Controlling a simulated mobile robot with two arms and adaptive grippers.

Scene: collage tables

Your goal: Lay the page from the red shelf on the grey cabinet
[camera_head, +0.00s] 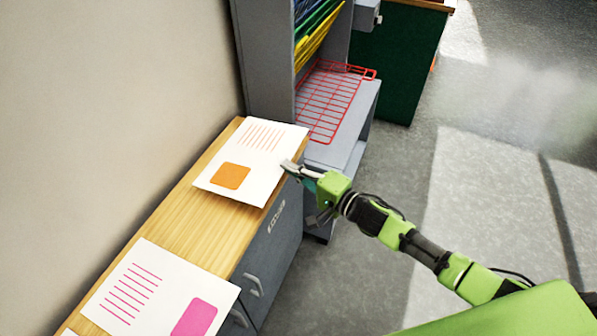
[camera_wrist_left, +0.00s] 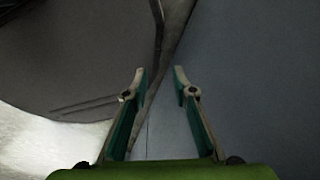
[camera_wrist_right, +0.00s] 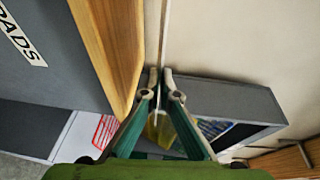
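A white page (camera_head: 262,150) with orange lines and an orange square is level over the far end of the wooden top (camera_head: 200,225) of the grey cabinet (camera_head: 272,250). My right gripper (camera_head: 290,168) is shut on the page's right edge. In the right wrist view the page shows edge-on as a thin line between the fingertips (camera_wrist_right: 158,78), with a small gap to the wooden top. The red wire shelf (camera_head: 328,98) beyond is empty. My left gripper (camera_wrist_left: 160,72) is open and empty; it is outside the head view.
A page with pink print (camera_head: 160,290) lies on the near part of the cabinet top, with bare wood between the two pages. A grey shelf unit (camera_head: 268,60) with blue, green and yellow racks stands beyond. A dark green cabinet (camera_head: 395,65) stands behind it. The floor at right is clear.

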